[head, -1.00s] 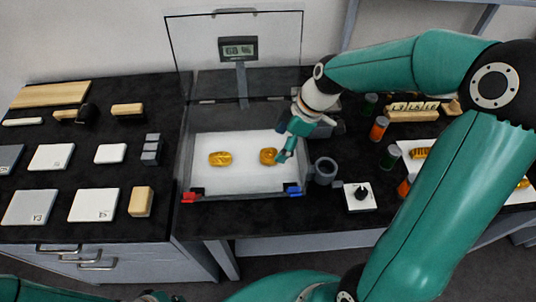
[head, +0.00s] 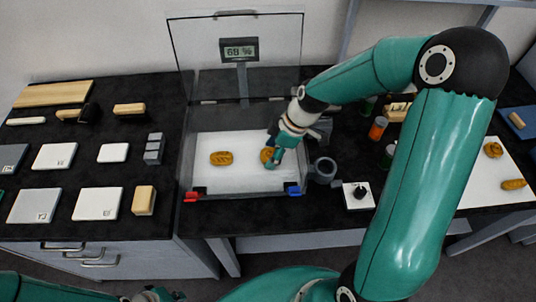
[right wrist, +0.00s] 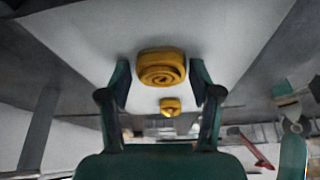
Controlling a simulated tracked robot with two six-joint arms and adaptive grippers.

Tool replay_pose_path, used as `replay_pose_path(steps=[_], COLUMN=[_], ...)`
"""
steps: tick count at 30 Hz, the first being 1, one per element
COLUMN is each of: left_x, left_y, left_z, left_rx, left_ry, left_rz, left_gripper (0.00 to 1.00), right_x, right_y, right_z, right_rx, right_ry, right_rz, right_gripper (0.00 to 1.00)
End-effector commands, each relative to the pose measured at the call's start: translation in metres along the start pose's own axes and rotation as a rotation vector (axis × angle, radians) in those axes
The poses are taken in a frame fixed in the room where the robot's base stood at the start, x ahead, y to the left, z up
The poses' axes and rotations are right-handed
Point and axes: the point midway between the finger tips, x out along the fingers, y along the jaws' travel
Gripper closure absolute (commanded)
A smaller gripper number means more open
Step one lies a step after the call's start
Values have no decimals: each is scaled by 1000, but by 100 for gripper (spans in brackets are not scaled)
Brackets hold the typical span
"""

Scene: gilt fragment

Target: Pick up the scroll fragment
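A gold piece with a spiral pattern, seemingly the scroll fragment (head: 266,155), lies on the white floor of the clear-lidded case (head: 238,177). My right gripper (head: 272,157) is at it and partly covers it. In the right wrist view the spiral piece (right wrist: 161,70) shows between the spread fingers of my right gripper (right wrist: 160,78), with a gap on each side. A second gold piece (head: 221,158) lies to the left in the case; a small gold piece (right wrist: 170,105) also shows in the wrist view. My left gripper (head: 154,295) is partly visible at the bottom edge.
The case's transparent lid (head: 200,60) stands open behind, with a humidity display (head: 239,50). Red (head: 193,194) and blue (head: 293,189) clips sit at its front corners. A grey ring holder (head: 324,170) and a white knob box (head: 358,195) stand right. More gold pieces (head: 492,150) lie on a white mat.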

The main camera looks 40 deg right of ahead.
Motion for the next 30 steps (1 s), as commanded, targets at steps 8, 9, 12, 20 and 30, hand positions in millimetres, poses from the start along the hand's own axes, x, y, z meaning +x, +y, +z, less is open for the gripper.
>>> replay_pose_path(steps=[8, 9, 12, 20, 30], left_x=[0, 0, 0, 1, 4], left_y=[0, 0, 0, 0, -2], left_z=[0, 0, 0, 0, 0], left_rx=[0, 0, 0, 0, 0], left_ry=[0, 0, 0, 0, 0], left_rz=[0, 0, 0, 0, 0], left_gripper=[100, 100, 100, 100, 100], right_x=[0, 0, -1, -10, -66], right_y=[0, 0, 0, 1, 2], right_z=[0, 0, 1, -4, -27], right_rx=[1, 1, 1, -1, -3], right_ry=[0, 0, 0, 2, 4], right_rz=[0, 0, 0, 3, 8], right_gripper=[74, 74, 74, 74, 74])
